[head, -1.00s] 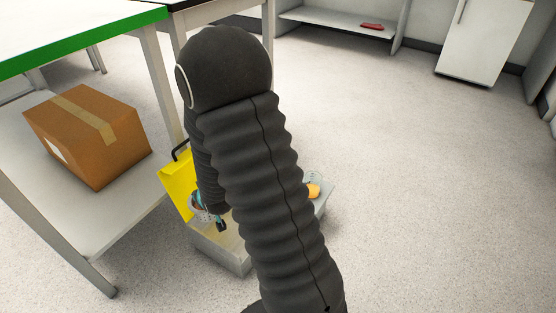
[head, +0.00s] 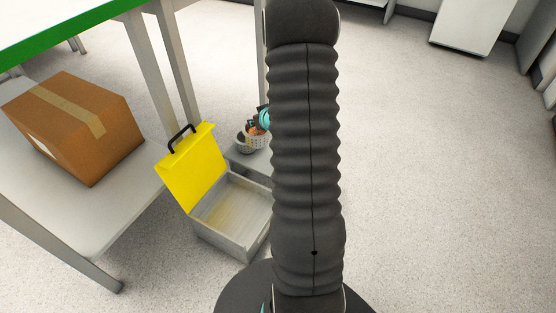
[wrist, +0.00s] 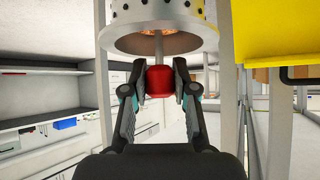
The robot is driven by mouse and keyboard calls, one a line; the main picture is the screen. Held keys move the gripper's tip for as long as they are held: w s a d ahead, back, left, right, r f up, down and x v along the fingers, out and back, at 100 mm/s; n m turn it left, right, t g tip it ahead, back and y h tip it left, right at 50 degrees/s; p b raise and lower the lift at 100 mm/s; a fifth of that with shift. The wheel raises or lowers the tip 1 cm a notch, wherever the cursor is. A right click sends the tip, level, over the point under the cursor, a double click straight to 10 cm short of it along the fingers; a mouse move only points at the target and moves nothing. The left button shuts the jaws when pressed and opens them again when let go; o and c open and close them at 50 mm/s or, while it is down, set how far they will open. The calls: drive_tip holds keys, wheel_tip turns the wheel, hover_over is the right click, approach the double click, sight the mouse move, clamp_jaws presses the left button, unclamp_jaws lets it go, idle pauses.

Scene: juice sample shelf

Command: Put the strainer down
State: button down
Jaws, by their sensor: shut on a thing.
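The strainer (wrist: 158,18) is a grey metal perforated cup with a wide rim and a short stem ending in a red knob (wrist: 159,80). In the wrist view, my gripper (wrist: 160,84) has both fingers closed around this knob. In the head view, the strainer (head: 249,138) shows as a pale perforated basket with orange and dark bits at its top, behind the yellow-lidded box. A little of my gripper (head: 263,120) shows beside it, and my arm hides the rest. I cannot tell whether the strainer touches anything below it.
An open grey box (head: 243,235) with a raised yellow lid (head: 192,170) and black handle stands on the floor, its visible inside empty. The lid also shows in the wrist view (wrist: 275,30). A cardboard box (head: 75,125) sits on the table's lower shelf (head: 100,225). The right floor is clear.

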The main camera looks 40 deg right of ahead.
drive_tip(key=s+d+r+n+y, duration=0.1)
drive_tip(key=d+n, duration=0.1)
drive_tip(key=d, duration=0.7)
wheel_tip(320, 180, down, 16)
drive_tip(key=b, duration=0.3)
drive_tip(key=shift+a+f, duration=0.2)
drive_tip(key=shift+s, duration=0.1)
drive_tip(key=shift+f, duration=0.2)
drive_tip(key=c, duration=0.9)
unclamp_jaws()
drive_tip(key=shift+r, duration=0.1)
